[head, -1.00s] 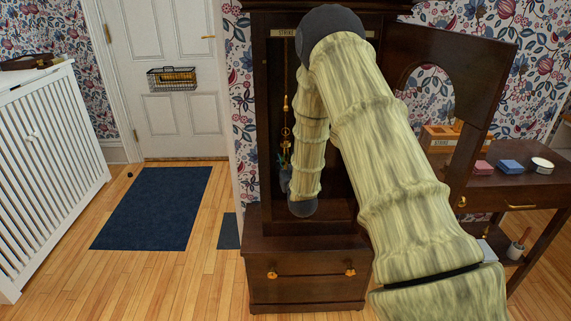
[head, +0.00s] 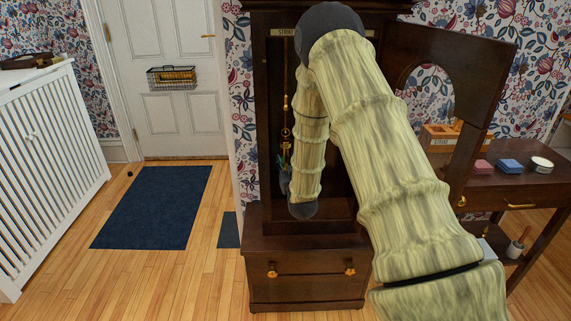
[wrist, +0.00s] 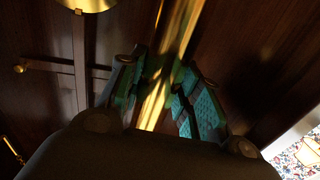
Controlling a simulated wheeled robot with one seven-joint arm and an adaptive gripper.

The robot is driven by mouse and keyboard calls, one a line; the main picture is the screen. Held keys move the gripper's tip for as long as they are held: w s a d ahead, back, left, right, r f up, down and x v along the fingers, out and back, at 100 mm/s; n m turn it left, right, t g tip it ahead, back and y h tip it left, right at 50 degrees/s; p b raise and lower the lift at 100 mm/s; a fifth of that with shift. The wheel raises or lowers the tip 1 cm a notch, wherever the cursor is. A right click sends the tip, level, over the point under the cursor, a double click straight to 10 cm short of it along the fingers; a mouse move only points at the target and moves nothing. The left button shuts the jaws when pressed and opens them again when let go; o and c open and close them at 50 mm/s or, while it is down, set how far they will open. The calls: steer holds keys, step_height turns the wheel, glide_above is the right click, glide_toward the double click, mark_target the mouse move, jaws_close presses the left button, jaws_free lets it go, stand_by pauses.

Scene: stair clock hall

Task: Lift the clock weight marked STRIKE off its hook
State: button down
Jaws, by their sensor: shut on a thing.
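The STRIKE label (head: 283,32) is at the top left inside the open clock case. Below it a thin line with brass fittings (head: 286,104) hangs down the left side of the case. My gripper (head: 282,161) is low in the case under these fittings, partly hidden by my arm. In the wrist view its teal-padded fingers (wrist: 163,92) are shut on a shiny brass upright, taken as the STRIKE weight (wrist: 153,108). No marking shows on it in that view. I cannot tell whether it is still on its hook.
The dark clock case (head: 305,245) surrounds my gripper closely. Its door (head: 480,100) stands open at right. A side table (head: 510,185) with small blocks and a tin stands beyond it. A brass disc (wrist: 88,4) hangs close by in the wrist view.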

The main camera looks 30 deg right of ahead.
steer(key=shift+s+a+r, duration=0.1)
steer(key=shift+s+a, duration=0.4)
steer(key=shift+s, duration=0.25)
steer(key=shift+s+a+r, duration=0.1)
steer(key=shift+s+a, duration=0.35)
steer(key=shift+s, duration=0.25)
stand_by(0.3)
steer(key=w+a+v, duration=0.1)
steer(key=a+v, duration=0.1)
steer(key=v, duration=1.1)
steer(key=shift+s+a, duration=0.25)
steer(key=shift+a, duration=0.1)
stand_by(0.8)
